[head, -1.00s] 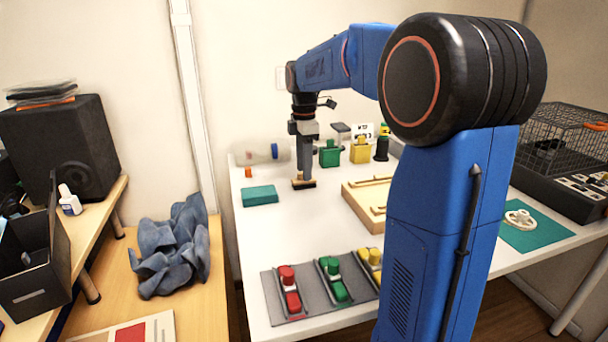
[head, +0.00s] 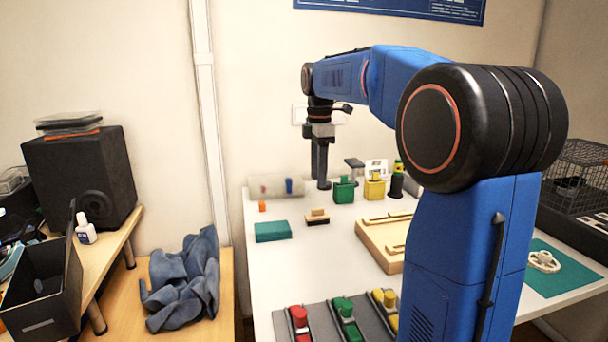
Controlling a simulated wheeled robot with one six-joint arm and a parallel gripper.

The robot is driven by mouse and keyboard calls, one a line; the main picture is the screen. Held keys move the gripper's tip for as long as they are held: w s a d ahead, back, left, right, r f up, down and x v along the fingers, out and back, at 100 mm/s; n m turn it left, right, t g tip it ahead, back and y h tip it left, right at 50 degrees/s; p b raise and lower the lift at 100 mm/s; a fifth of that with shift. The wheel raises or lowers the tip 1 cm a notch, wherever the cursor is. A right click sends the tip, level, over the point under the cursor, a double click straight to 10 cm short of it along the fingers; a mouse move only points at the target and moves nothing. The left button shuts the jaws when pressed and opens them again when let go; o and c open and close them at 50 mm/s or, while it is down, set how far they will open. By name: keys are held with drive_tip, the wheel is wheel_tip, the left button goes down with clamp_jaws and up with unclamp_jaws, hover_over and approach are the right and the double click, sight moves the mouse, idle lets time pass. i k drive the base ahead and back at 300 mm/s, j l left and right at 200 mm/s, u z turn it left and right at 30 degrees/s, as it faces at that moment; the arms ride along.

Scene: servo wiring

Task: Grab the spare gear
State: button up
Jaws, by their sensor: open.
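I cannot single out a spare gear with certainty. A pale, ring-like piece (head: 543,262) lies on the green mat (head: 565,282) at the right of the table; it is too small to tell whether it is a gear. My gripper (head: 322,184) points down over the back of the white table, far left of that piece. It is open, with nothing visible between its fingers. A small wooden-backed brush (head: 318,217) sits on the table in front of it, apart from the fingers. My arm hides part of the table's right half.
A teal block (head: 272,231), a clear tube (head: 262,187) and green (head: 344,190) and yellow (head: 374,187) containers stand near the gripper. A wooden tray (head: 376,250) lies in mid-table. A grey rack (head: 372,318) with coloured pieces is in front. A wire cage (head: 575,178) stands far right.

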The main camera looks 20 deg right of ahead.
sight(543, 257)
drive_tip(key=k, duration=1)
